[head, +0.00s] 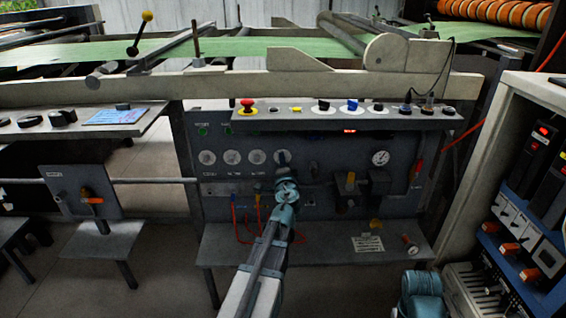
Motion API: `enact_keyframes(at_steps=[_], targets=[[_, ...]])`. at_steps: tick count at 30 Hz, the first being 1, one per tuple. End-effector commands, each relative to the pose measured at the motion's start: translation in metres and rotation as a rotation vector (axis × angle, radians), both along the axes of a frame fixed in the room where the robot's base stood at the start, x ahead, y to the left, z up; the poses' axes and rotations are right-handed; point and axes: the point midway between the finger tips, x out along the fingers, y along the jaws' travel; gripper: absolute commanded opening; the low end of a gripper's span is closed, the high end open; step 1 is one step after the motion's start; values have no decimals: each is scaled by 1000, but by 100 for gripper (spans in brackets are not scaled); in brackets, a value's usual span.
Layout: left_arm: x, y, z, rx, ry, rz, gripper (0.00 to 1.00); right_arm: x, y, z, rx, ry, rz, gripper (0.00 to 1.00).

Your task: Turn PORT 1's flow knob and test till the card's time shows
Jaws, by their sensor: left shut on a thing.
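My left gripper (285,180) reaches up to the dark upright panel (325,208) in the middle of the head view. It is shut on a small knob at the panel's face, which its fingers mostly hide. I cannot read which port the knob belongs to. Several round white dials (232,157) stand in a row to the left of the gripper. A white card (368,243) with lines of print lies on the grey shelf (225,246) below the panel. Its print is too small to read.
A ledge above the panel carries a red mushroom button (248,106) and several other controls. A pressure gauge (380,157) and brass-coloured fittings are to the right. Red and yellow thin lines hang left of my left gripper. A pale cabinet (478,170) borders the right.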

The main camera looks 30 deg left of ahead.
Motion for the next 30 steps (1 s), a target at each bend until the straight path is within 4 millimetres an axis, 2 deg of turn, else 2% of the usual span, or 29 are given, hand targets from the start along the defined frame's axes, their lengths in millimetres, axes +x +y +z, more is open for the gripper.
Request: enact_keyframes(at_steps=[15,30], targets=[[-2,0,0,-290,-178,1,0,0,0,2,0,0,0,50],[-2,0,0,-356,-217,2,0,0,0,3,0,0,0,50]])
